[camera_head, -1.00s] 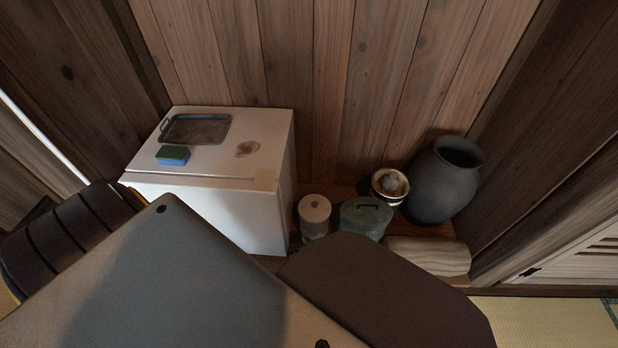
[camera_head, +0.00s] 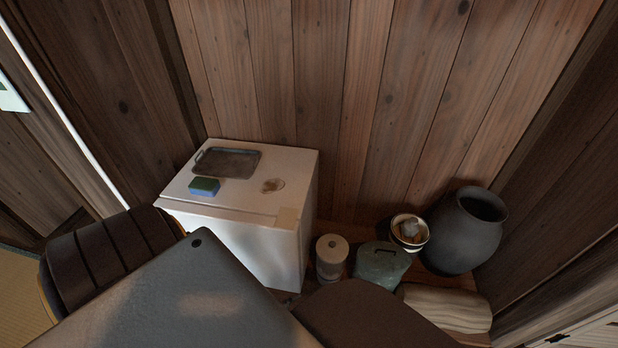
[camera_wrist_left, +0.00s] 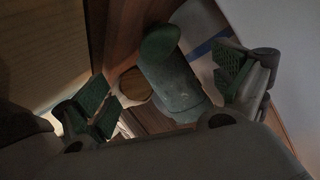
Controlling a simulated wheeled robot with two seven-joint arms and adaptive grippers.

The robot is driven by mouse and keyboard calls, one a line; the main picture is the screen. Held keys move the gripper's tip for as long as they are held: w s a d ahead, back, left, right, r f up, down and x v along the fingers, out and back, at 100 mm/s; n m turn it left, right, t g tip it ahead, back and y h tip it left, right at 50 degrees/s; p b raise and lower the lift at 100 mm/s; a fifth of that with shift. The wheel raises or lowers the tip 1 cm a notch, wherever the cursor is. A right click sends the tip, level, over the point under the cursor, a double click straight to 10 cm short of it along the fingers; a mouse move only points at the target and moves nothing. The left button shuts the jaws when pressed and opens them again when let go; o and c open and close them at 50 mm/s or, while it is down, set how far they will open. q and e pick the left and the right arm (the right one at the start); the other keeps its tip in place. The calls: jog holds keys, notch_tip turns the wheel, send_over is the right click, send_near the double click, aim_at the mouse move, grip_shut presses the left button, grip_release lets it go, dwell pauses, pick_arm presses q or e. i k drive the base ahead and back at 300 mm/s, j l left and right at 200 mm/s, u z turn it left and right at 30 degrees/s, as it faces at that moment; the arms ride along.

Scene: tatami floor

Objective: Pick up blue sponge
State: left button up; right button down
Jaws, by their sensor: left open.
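The blue sponge (camera_head: 204,187) has a green top layer. It lies on top of the white cabinet (camera_head: 240,227), just in front of a dark metal tray (camera_head: 228,162) and close to its front edge. My left gripper (camera_wrist_left: 166,86) shows in the left wrist view with its two green-padded fingers wide apart. A greenish cylinder-like thing (camera_wrist_left: 172,75) shows beyond and between the fingers; I cannot tell how far off it is. The sponge cannot be made out in the wrist view. In the head view I cannot make out the left fingers. My right gripper is not in view.
Right of the cabinet stand a pale canister (camera_head: 331,257), a green lidded container (camera_head: 381,264), a bowl (camera_head: 410,231), a dark vase (camera_head: 466,231) and a wood-grained block (camera_head: 446,308). Plank walls close the back.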

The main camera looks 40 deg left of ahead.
aim_at(200, 185)
jog(key=u, duration=2.3)
